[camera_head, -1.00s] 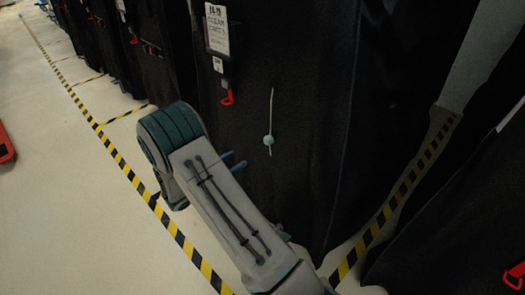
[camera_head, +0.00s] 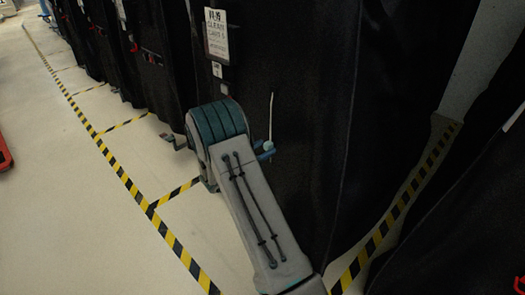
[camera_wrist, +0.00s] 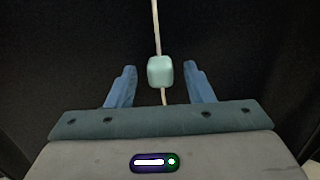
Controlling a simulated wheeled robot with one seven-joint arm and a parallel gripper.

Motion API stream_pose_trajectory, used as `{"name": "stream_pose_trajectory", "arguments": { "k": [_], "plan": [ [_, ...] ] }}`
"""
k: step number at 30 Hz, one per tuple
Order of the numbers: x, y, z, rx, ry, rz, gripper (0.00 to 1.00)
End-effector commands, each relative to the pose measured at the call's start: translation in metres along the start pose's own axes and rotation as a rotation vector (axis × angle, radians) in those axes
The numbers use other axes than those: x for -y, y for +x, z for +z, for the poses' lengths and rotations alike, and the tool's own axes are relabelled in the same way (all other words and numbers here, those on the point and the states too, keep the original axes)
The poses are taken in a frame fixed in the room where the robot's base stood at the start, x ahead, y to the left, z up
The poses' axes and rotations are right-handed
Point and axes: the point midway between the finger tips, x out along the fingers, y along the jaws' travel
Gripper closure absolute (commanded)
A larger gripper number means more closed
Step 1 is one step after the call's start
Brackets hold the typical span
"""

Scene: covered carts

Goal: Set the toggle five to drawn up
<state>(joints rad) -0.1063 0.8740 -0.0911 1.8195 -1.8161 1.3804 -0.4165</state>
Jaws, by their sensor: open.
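The toggle (camera_wrist: 160,71) is a pale mint bead on a thin whitish cord (camera_wrist: 156,25) that hangs down the front of a black covered cart. In the wrist view it lies between the two blue fingers of my gripper (camera_wrist: 160,85), with a gap on each side. The cord runs above and below the bead. In the head view the toggle (camera_head: 269,146) shows just right of my arm's end, beside a blue fingertip. My gripper is open, and the rest of it is hidden behind my arm there.
The black cart cover (camera_head: 310,90) fills the area behind the toggle, with a white sign (camera_head: 216,35) at its upper left. More covered carts (camera_head: 150,50) stand in a row to the left. Yellow-black floor tape (camera_head: 130,185) borders open pale floor (camera_head: 60,210).

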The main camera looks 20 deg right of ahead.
Motion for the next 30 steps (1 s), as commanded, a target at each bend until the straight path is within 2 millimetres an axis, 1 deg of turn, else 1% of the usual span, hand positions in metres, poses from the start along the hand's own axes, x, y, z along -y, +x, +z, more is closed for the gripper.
{"name": "stream_pose_trajectory", "arguments": {
  "k": [7,8,9,11,12,16,19,30],
  "plan": [
    [0.0,0.001,0.0,0.0,0.0,0.0,0.53],
    [0.0,0.001,0.0,0.0,0.0,-0.001,0.61],
    [0.0,0.001,0.0,0.0,0.0,-0.001,0.72],
    [0.0,0.001,0.0,0.0,0.001,-0.001,0.89],
    [0.0,0.001,0.0,0.0,0.001,-0.001,1.0],
    [0.0,0.001,0.001,0.0,0.001,-0.001,1.0],
    [0.0,0.0,0.011,0.001,0.002,0.0,1.0],
    [0.0,0.0,0.081,0.002,0.003,0.0,1.0]
  ]
}}
